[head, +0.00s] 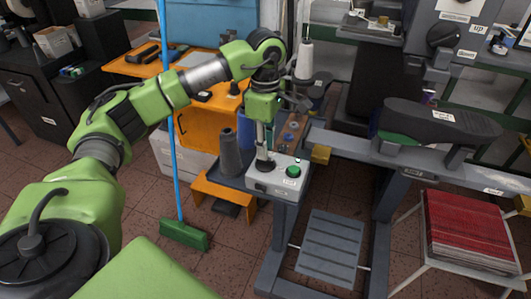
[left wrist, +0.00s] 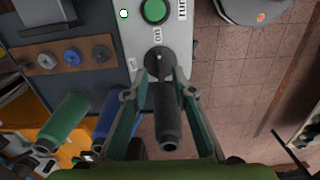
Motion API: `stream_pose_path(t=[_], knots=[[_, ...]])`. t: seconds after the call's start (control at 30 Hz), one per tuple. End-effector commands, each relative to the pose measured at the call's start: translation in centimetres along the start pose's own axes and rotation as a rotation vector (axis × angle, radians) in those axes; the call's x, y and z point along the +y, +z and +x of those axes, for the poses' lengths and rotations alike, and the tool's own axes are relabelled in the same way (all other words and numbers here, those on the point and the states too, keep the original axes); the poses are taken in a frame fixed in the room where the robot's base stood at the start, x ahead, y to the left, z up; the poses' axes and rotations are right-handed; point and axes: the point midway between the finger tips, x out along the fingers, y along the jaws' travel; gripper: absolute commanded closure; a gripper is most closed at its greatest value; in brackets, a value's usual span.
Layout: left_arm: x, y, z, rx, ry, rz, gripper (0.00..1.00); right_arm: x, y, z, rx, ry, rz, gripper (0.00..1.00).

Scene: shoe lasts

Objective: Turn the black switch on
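The black switch (left wrist: 159,61) is a round dial with a pale mark, on a light grey control box (head: 262,182). In the left wrist view, an "on" label sits above the dial and another label to its left. The pale mark shows near the dial's upper middle; I cannot tell its setting for sure. My left gripper (left wrist: 161,76) reaches down to the dial, one finger on each side of it. I cannot tell whether the fingers touch it. In the head view, my left gripper (head: 265,160) hides most of the switch. My right gripper is not in view.
A green button (head: 293,171) is beside the switch on the box. A dark grey cone (head: 230,155) stands close to the left; it shows between the fingers in the left wrist view (left wrist: 168,120). Blue (left wrist: 103,127) and green (left wrist: 64,122) spools stand nearby. A blue-handled broom (head: 185,234) is further left.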

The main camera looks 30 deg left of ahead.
Motion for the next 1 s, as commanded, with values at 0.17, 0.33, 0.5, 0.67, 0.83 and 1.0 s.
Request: stream_pose_path(t=[0.17,0.33,0.5,0.67,0.83,1.0], knots=[[0.1,0.0,-4.1,-0.002,0.004,-0.001,0.76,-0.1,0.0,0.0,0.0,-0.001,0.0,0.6],[0.1,0.1,-6.9,-0.002,0.003,0.0,0.76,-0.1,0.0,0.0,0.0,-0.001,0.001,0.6],[0.1,0.0,-8.2,-0.001,0.001,-0.001,0.76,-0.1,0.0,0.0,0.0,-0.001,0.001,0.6],[0.0,0.0,-8.4,-0.001,0.001,0.0,0.76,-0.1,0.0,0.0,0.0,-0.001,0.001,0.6],[0.0,0.0,-8.4,-0.001,0.001,0.0,0.76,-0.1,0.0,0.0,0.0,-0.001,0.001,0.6],[0.0,0.0,-8.4,-0.001,0.001,0.0,0.76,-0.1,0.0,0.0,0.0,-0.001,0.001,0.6]])
